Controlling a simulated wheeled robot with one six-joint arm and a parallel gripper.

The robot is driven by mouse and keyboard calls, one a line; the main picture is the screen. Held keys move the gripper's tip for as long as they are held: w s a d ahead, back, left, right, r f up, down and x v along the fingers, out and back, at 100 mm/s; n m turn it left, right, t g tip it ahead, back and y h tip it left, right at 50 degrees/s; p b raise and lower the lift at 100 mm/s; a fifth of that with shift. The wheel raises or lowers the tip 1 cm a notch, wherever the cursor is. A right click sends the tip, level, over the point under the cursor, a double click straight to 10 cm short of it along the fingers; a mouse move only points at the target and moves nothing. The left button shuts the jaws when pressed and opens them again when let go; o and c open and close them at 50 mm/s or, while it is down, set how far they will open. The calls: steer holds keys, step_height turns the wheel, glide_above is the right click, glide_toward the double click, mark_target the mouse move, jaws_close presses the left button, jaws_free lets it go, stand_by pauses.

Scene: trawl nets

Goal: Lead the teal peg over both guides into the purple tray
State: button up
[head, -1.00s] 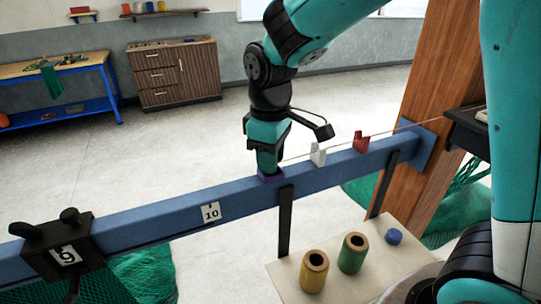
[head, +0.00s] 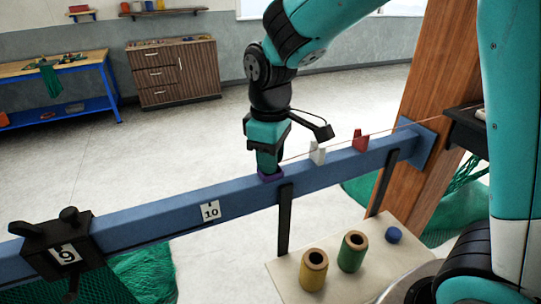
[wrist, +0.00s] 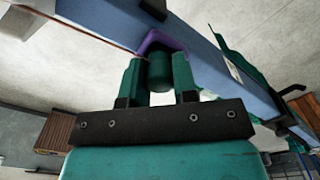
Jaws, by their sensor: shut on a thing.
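My gripper (wrist: 158,78) is shut on the teal peg (wrist: 159,68), which shows between the fingers in the wrist view. The peg is at the purple tray (head: 271,177) on top of the blue beam. In the wrist view the tray's purple rim (wrist: 158,40) is right beside the peg. I cannot tell whether the peg touches its floor. A white guide (head: 317,154) and a red guide (head: 360,142) stand on the beam to the right. A thin line runs from the gripper past both guides toward the wooden post.
The blue beam (head: 160,213) crosses the view, with a black clamp (head: 58,245) at its left end and a wooden post (head: 430,75) at right. A small table (head: 288,277) in front holds a yellow spool (head: 313,270), a green spool (head: 352,252) and a blue disc (head: 394,235).

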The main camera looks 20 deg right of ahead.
steer(key=o, duration=1)
steer(key=shift+c, duration=0.2)
step_height(320, 180, up, 18)
steer(key=b, duration=0.2)
steer(key=shift+f+b, duration=0.25)
steer(key=shift+b, duration=0.05)
steer(key=s+a+f+m+y+b, duration=0.1)
steer(key=s+a+f+y+b, duration=0.1)
steer(key=s+f, duration=0.7)
steer(key=s+a+f+m+y+b, duration=0.1)
steer(key=s+a+f+y+b, duration=0.1)
steer(key=s+f, duration=0.7)
steer(key=shift+s+a+f, duration=0.2)
steer(key=shift+a+f, duration=0.15)
steer(key=shift+f, duration=0.05)
